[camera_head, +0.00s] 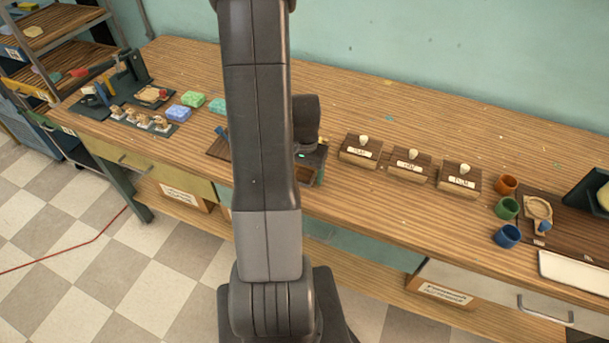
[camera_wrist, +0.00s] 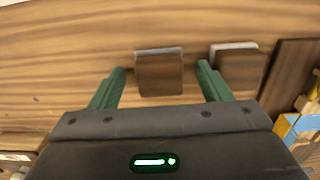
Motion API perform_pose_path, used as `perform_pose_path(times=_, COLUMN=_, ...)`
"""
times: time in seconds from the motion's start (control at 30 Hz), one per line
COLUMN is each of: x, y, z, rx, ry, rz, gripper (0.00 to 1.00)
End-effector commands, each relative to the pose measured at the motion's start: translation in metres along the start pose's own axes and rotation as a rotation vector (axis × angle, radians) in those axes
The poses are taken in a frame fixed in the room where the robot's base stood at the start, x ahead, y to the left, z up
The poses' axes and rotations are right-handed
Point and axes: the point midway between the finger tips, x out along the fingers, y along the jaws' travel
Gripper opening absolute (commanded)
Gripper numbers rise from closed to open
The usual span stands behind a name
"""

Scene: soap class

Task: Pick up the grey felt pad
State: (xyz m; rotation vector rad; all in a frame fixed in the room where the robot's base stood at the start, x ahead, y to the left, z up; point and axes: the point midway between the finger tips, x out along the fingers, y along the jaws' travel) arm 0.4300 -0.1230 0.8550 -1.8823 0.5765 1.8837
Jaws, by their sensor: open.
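I cannot clearly pick out the grey felt pad in either view. In the wrist view, a small dark brown block (camera_wrist: 159,76) with a thin pale grey strip along its far edge lies on the wooden bench. A similar block (camera_wrist: 236,68) with a pale grey strip lies to its right. I cannot tell whether either strip is felt. My gripper (camera_wrist: 161,70) is open, its two green fingers apart, with the first block showing between them and nothing held. In the head view my arm hides most of that spot, and my gripper's fingers do not show clearly.
Three labelled wooden boxes (camera_head: 408,165) stand right of my arm. Orange, green and blue cups (camera_head: 507,236) stand farther right, near a white tray (camera_head: 574,271). Soap bars (camera_head: 186,98) lie to the left. A blue and yellow item (camera_wrist: 291,124) is at the wrist view's right.

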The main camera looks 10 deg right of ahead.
Motion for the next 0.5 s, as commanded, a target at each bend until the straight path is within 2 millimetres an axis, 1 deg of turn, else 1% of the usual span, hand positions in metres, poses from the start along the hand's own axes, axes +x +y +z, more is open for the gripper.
perform_pose_path(times=0.17, x=0.0002, y=0.0000, z=0.0000, rx=0.000, ry=0.000, rz=0.000, gripper=0.71)
perform_pose_path(times=0.2, x=0.0001, y=0.0000, z=0.0000, rx=0.000, ry=0.000, rz=0.000, gripper=0.67)
perform_pose_path(times=0.27, x=0.0001, y=0.0000, z=0.0000, rx=0.000, ry=0.000, rz=0.000, gripper=0.55)
perform_pose_path(times=0.3, x=0.0001, y=0.0000, z=0.0000, rx=0.000, ry=0.000, rz=0.000, gripper=0.47)
perform_pose_path(times=0.43, x=0.0000, y=0.0000, z=0.0000, rx=0.000, ry=0.000, rz=0.000, gripper=0.22)
perform_pose_path(times=0.5, x=-0.0001, y=-0.0001, z=0.0000, rx=0.000, ry=0.000, rz=0.000, gripper=0.22)
